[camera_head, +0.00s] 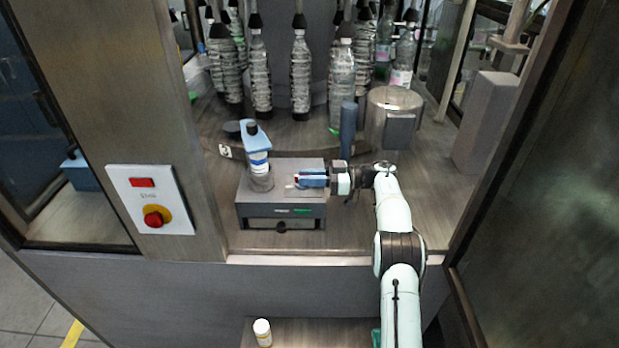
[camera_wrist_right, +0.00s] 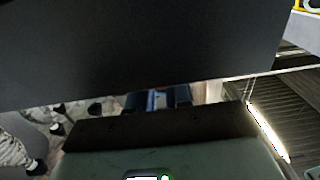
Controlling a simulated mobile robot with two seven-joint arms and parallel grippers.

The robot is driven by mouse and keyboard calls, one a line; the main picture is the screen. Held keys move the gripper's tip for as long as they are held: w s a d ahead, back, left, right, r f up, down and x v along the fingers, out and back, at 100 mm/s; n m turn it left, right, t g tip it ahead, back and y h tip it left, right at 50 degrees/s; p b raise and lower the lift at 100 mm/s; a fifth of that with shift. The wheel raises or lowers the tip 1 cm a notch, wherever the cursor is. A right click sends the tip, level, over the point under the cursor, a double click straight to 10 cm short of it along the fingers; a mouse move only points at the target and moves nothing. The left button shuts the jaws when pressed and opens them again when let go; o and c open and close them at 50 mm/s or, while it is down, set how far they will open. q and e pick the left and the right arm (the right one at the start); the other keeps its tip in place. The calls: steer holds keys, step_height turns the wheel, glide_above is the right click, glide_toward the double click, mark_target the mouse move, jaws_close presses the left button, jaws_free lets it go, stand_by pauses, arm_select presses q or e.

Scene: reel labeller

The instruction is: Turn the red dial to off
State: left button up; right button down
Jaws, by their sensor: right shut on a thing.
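My right gripper (camera_head: 312,179) reaches in from the right over the grey box (camera_head: 255,212) in the machine. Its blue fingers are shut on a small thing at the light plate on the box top. A trace of red shows at the fingertips, which looks like the red dial (camera_head: 290,185); the fingers hide nearly all of it, and its setting cannot be read. In the right wrist view, the fingers (camera_wrist_right: 157,100) show small below a large dark surface, and what they hold is hidden. My left gripper is in neither view.
A bottle (camera_head: 258,165) with a blue holder stands on the box, left of my gripper. A blue post (camera_head: 347,130) rises close behind it. Several bottles hang at the back. A panel (camera_head: 178,195) with a red button on yellow is at the left. A small white jar (camera_head: 262,333) stands below.

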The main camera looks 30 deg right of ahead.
steer(key=shift+r, duration=0.1)
steer(key=c, duration=1.1)
jaws_free()
steer(key=shift+c, duration=0.2)
steer(key=v, duration=0.7)
steer(key=shift+s+d, duration=0.1)
